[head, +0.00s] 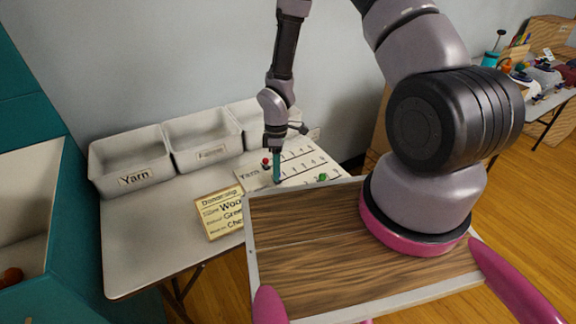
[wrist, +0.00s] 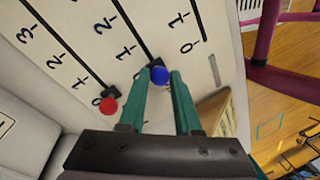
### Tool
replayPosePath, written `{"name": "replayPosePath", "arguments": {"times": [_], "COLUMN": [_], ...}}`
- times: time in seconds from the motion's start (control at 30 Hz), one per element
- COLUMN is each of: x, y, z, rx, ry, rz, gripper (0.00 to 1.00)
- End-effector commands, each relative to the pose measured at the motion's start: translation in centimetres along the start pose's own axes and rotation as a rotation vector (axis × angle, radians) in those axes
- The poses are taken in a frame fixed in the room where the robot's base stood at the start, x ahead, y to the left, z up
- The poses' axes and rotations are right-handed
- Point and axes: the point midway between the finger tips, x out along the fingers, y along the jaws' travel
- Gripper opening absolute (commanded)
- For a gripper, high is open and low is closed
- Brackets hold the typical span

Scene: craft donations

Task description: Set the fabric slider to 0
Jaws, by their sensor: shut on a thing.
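In the head view my gripper (head: 277,170) points down onto the board. A red knob (wrist: 109,105) is at the near end of the track to the left.
Grey bins (head: 130,160) stand along the wall, one labelled Yarn. A yellow sign (head: 219,211) with handwriting stands in front of the board. A green knob (head: 322,177) is at the board's right. A teal cabinet (head: 60,230) is at the left.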

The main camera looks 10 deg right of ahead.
Motion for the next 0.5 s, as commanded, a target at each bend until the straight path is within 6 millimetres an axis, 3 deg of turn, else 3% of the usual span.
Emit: {"name": "replayPosePath", "arguments": {"times": [0.27, 0.3, 0.37, 0.5], "x": [-0.05, -0.04, -0.04, -0.01], "y": [-0.22, -0.24, -0.23, -0.21], "z": [-0.56, -0.58, -0.55, -0.42], "rx": [-0.004, -0.005, -0.005, -0.003], "ry": [0.006, 0.006, 0.006, 0.004], "rz": [0.001, 0.000, 0.000, 0.000], "gripper": [0.00, 0.40, 0.60, 0.60]}}
